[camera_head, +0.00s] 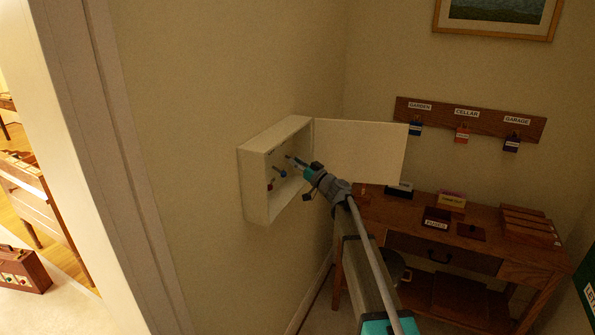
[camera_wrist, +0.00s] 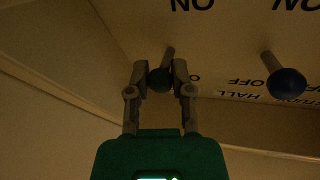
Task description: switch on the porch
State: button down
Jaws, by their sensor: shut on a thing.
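A white switch box (camera_head: 259,187) with its door (camera_head: 362,150) swung open hangs on the wall. My gripper (camera_head: 292,160) reaches into it from the right. A blue-knobbed lever (camera_wrist: 287,83) stands to the right, near a HALL label.
A red-knobbed lever (camera_head: 270,185) is also in the box. A wooden desk (camera_head: 471,243) with small boxes stands to the right, under a key rack (camera_head: 485,122) labelled GARDEN, CELLAR and GARAGE. The open door stands close beside my arm.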

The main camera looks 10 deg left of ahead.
jog(key=shift+a+f+m+t+y+b, duration=0.15)
jog(key=shift+f+m+t+y+b, duration=0.3)
jog(key=shift+b, duration=0.8)
jog(key=shift+t+y, duration=0.25)
jog(key=shift+c, duration=2.4)
grip_release()
jog(key=shift+r+p, duration=0.35)
jog(key=shift+p, duration=0.15)
